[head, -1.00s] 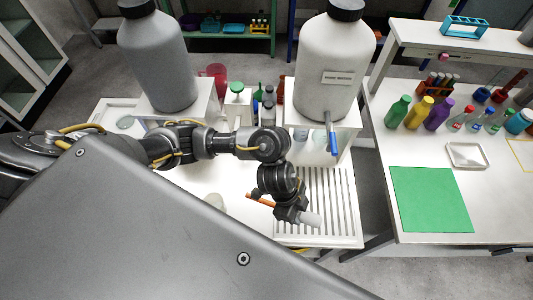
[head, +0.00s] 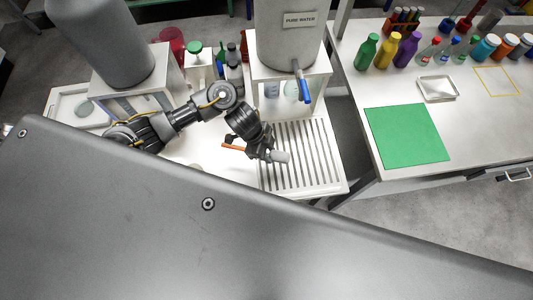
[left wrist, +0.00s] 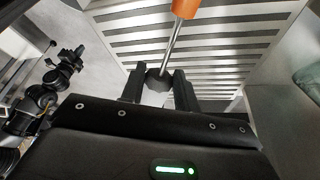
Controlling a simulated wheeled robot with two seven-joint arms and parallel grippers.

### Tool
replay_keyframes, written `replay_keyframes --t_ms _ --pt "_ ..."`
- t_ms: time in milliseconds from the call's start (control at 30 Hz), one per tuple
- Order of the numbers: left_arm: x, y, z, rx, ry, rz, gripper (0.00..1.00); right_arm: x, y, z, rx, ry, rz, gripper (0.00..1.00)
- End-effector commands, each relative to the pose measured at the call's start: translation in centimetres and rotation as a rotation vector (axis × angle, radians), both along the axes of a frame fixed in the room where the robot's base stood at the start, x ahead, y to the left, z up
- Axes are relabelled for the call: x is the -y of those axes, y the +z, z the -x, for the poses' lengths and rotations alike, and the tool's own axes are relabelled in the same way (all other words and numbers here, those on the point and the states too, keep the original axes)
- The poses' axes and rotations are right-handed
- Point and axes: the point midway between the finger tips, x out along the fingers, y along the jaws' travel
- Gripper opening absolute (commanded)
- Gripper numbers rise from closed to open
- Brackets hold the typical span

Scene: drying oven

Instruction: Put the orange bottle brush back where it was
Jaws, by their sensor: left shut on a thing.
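The orange bottle brush has an orange handle (head: 233,147), a thin metal rod and a pale brush head (head: 279,157). My left gripper (head: 264,152) is shut on it and holds it above the left part of the slatted white drain rack (head: 325,178). The brush lies roughly level in the head view. In the left wrist view its orange handle (left wrist: 185,8) and rod rise from between the fingers (left wrist: 159,90) over the slats. The fingers partly hide the brush there. A dark jointed arm (left wrist: 50,95) shows at the left of that view, its gripper state unclear.
A pure water tank (head: 288,38) with a blue-handled tap (head: 304,88) stands on a white stand just behind the rack. A grey tank (head: 118,45) stands left. The right table holds a green mat (head: 407,135), a white tray (head: 437,89) and several bottles.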

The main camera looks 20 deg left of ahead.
Motion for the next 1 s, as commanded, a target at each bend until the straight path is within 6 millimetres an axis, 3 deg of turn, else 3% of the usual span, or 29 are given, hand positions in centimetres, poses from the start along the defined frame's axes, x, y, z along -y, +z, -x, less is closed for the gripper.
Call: replay_keyframes --t_ms 100,367,633,1000 --pt "-0.7 -1.4 -0.8 -0.001 0.001 -0.001 0.05 0.0 -0.3 0.0 0.000 0.000 0.000 0.00" --pt "-1.0 -2.0 -1.3 0.000 0.000 0.000 0.05 0.0 -0.4 0.0 0.000 0.000 0.000 0.00" --pt "-1.2 -5.1 -1.6 0.000 0.000 0.000 0.05 0.0 -0.4 0.0 0.001 0.000 -0.001 0.00" --pt "-1.3 -5.7 -1.6 0.003 -0.002 0.000 0.05 -0.2 -0.5 0.0 0.001 0.000 -0.002 0.00"
